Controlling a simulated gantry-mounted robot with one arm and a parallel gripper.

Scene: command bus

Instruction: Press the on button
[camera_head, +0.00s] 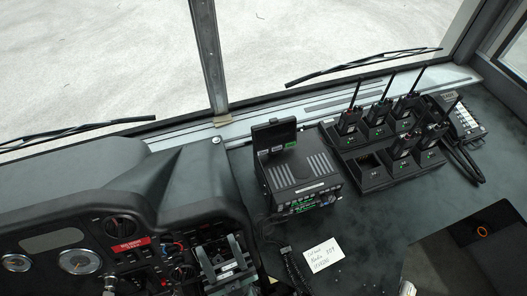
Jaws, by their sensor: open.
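A black radio unit (302,180) stands on the dark console in the middle, with ribbed vents on its top. Its front panel (303,203) faces the bottom of the picture and carries small green-lit parts. The on button is too small to tell apart there. A small dark screen (274,136) stands raised at the unit's back. My gripper (220,250) shows at the bottom edge, left of and nearer than the radio unit. Its two dark fingers are apart with nothing seen held between them. It appears in front of the dashboard; contact cannot be told.
A rack (380,178) of several handheld radios with upright antennas stands right of the unit. A desk phone (463,122) is farther right. A handwritten note (324,257) and a coiled cord (293,268) lie in front. The dashboard (60,235) with gauges and switches fills the lower left.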

